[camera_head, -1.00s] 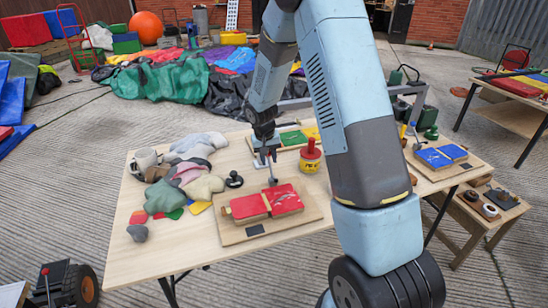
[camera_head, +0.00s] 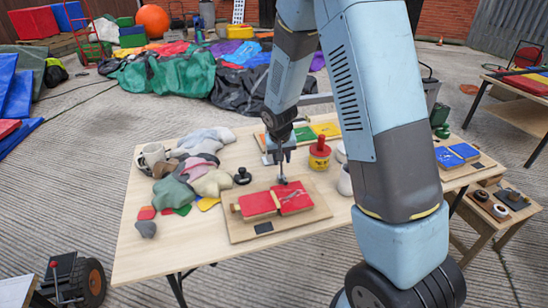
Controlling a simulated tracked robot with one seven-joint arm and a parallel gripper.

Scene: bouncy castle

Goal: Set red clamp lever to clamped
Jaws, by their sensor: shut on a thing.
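The red clamp (camera_head: 258,205) is a pair of red blocks on a wooden board (camera_head: 240,232) on the table. Its thin grey lever (camera_head: 282,172) stands nearly upright at the back edge of the blocks. My gripper (camera_head: 280,157) points down from above and is shut on the upper end of the lever. The fingers hide the lever's tip. Silvery marks show on the right red block, too small to make out.
A red-topped yellow pot (camera_head: 319,152) stands behind right, and a small black knob (camera_head: 242,176) to the left. Green and yellow boards (camera_head: 325,130) lie behind. The table's front left (camera_head: 180,250) is clear.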

